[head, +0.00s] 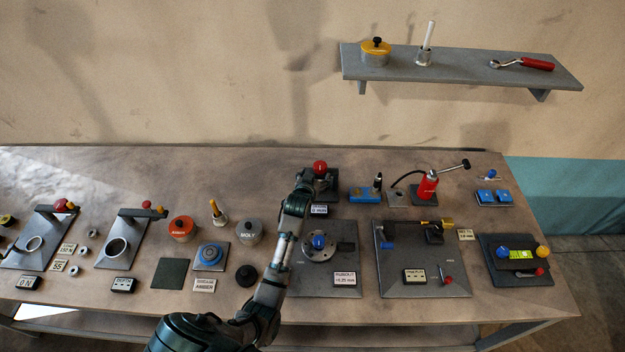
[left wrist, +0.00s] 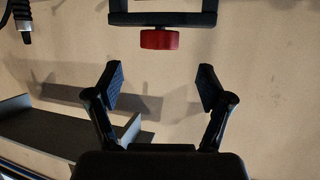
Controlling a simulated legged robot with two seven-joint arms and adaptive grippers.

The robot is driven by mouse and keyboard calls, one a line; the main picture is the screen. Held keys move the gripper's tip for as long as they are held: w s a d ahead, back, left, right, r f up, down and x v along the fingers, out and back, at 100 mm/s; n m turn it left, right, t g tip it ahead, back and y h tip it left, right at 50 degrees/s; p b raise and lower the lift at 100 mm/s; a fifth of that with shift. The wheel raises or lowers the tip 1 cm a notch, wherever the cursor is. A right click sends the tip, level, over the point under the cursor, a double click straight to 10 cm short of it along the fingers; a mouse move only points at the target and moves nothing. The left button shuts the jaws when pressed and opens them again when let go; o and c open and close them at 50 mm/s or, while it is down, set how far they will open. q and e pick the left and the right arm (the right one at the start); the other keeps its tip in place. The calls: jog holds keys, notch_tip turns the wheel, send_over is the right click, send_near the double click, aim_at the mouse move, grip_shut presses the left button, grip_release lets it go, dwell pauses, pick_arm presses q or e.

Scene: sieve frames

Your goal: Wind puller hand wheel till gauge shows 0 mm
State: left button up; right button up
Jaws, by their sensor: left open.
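A red knob (head: 320,167) tops a dark stand at the back middle of the bench in the head view. In the left wrist view a red ribbed wheel (left wrist: 159,39) sits at a black frame (left wrist: 163,18), beyond the fingertips. I take these as the puller hand wheel. My left gripper (head: 307,178) is beside the stand in the head view. In the left wrist view its fingers (left wrist: 160,87) are spread, with nothing between them. A small label (head: 319,210) below the stand seems to read in mm; its digits are unclear. My right gripper is not in view.
A runout plate with a blue knob (head: 319,242) lies in front of the stand. A blue block (head: 362,195) and a red jack (head: 428,185) stand to its right. Tins (head: 182,229) and other stations are left of my arm. A shelf (head: 460,68) hangs on the wall.

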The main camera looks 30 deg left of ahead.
pick_arm(q)
jog(key=shift+v, duration=1.7)
